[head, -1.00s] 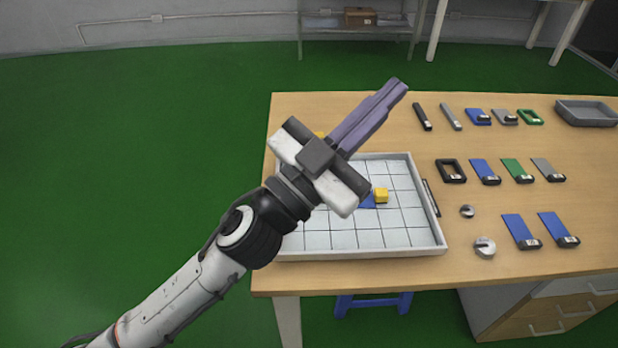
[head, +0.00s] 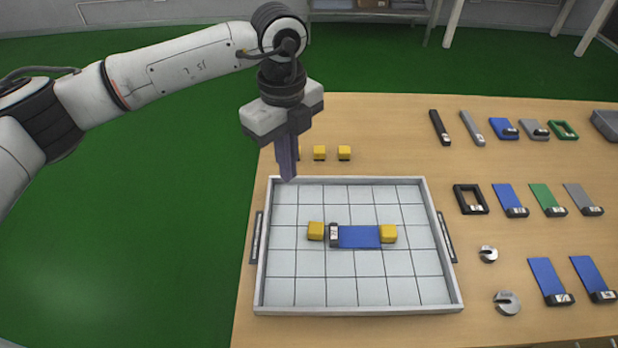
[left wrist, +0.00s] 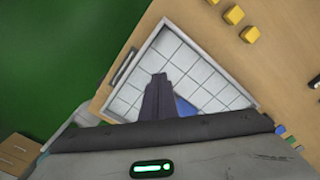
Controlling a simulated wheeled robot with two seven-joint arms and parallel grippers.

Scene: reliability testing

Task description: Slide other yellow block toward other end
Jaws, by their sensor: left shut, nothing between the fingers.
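In the head view, a blue plate with a black end (head: 358,236) lies flat on the gridded floor of a white tray (head: 360,311). One yellow block (head: 315,231) sits at its left, beside the black end. Another yellow block (head: 388,233) sits at its right end, touching or nearly touching it. My left gripper (head: 289,178) is shut and empty, pointing down above the tray's back left corner, apart from both blocks. In the left wrist view, its fingers (left wrist: 156,80) hide part of the tray, and only part of the blue plate (left wrist: 185,107) shows. My right gripper is not in view.
Yellow blocks (head: 319,153) (head: 344,153) stand in a row behind the tray, one partly hidden by my left gripper.

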